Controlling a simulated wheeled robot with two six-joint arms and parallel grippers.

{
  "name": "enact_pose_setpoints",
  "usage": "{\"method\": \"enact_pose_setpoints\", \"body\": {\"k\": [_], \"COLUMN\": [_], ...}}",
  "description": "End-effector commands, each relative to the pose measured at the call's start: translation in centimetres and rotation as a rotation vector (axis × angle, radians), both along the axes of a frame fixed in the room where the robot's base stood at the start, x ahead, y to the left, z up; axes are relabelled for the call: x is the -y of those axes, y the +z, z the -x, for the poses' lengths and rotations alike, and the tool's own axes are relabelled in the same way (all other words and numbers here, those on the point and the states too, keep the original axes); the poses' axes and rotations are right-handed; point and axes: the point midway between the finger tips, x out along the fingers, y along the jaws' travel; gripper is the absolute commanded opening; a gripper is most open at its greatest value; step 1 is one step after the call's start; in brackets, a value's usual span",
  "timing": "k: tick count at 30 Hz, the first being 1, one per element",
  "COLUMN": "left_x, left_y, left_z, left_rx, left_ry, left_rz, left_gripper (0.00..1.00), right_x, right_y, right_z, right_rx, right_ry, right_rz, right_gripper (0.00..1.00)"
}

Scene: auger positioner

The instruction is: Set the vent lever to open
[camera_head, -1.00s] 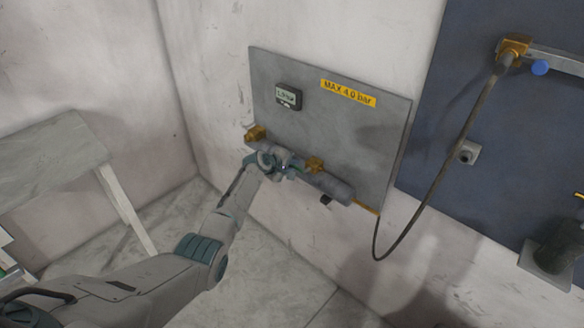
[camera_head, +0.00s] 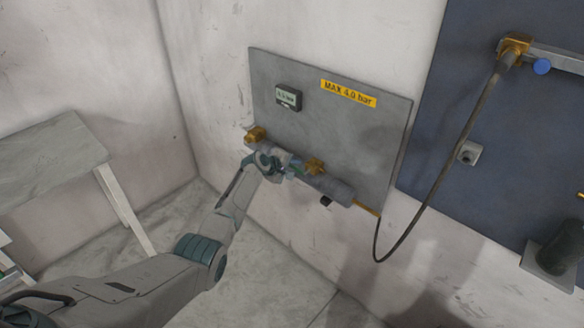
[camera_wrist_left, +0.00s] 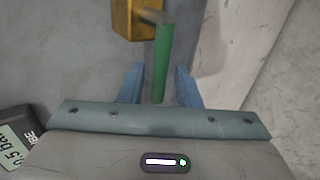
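The vent lever (camera_wrist_left: 162,60) is a green bar in the left wrist view, standing out from a brass valve block (camera_wrist_left: 133,18). My left gripper (camera_wrist_left: 158,80) is open, with one blue finger on each side of the lever's free end. Gaps show between the lever and both fingers. In the head view my left gripper (camera_head: 294,170) is at the grey pipe (camera_head: 332,188) low on the wall panel, just left of a brass fitting (camera_head: 315,166). It partly hides the lever there. My right gripper is not in view.
The grey panel (camera_head: 350,135) carries a small display (camera_head: 288,97), which seems to read 0.5 bar in the wrist view (camera_wrist_left: 18,148), and a yellow "MAX 4.0 bar" label (camera_head: 348,93). A dark hose (camera_head: 432,185) hangs to the right. A pale table (camera_head: 50,160) stands left.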

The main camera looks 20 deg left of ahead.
Motion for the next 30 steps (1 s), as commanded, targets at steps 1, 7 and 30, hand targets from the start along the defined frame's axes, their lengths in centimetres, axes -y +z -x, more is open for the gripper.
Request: {"method": "enact_pose_setpoints", "body": {"k": [1, 7, 30], "left_x": [0.0, -0.4, -3.5], "left_y": [0.0, 0.4, 5.7], "left_z": [0.0, 0.5, 8.0], "left_rx": [0.0, 0.002, -0.001], "left_ry": [0.001, 0.001, -0.001], "left_rz": [-0.001, -0.002, -0.001], "left_gripper": [0.3, 0.3, 0.3], "right_x": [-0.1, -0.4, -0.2], "right_y": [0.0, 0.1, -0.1], "right_z": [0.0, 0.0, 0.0], "right_rx": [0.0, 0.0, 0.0], "right_ry": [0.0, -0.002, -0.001], "right_rz": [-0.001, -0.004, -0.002], "right_gripper": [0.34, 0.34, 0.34]}}
